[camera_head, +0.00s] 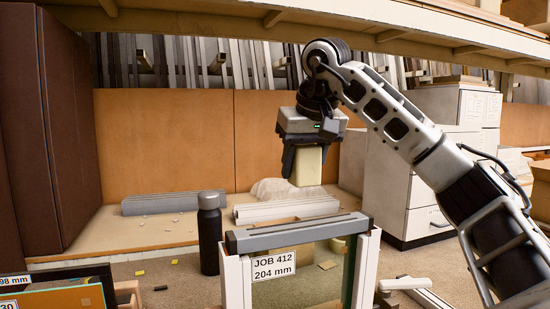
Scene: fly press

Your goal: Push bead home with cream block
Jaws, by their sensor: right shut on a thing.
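My right gripper (305,158) comes in from the right and points down. It is shut on a cream block (308,167), which hangs below its fingers. The block is above and behind a frame whose grey bead (298,232) lies along the top. The bead spans the frame between two white uprights. Whether it sits fully down in the frame I cannot tell. A label on the glass below reads JOB 412, 204 mm (273,265). The block and the bead are apart in the picture. My left gripper is not in view.
A black bottle (209,235) stands just left of the frame. Grey strips (172,203) and white strips (286,209) lie on the bench behind. Labelled panes (60,295) are at the lower left. A wooden shelf (300,22) runs overhead. White drawers (428,195) stand behind my right arm.

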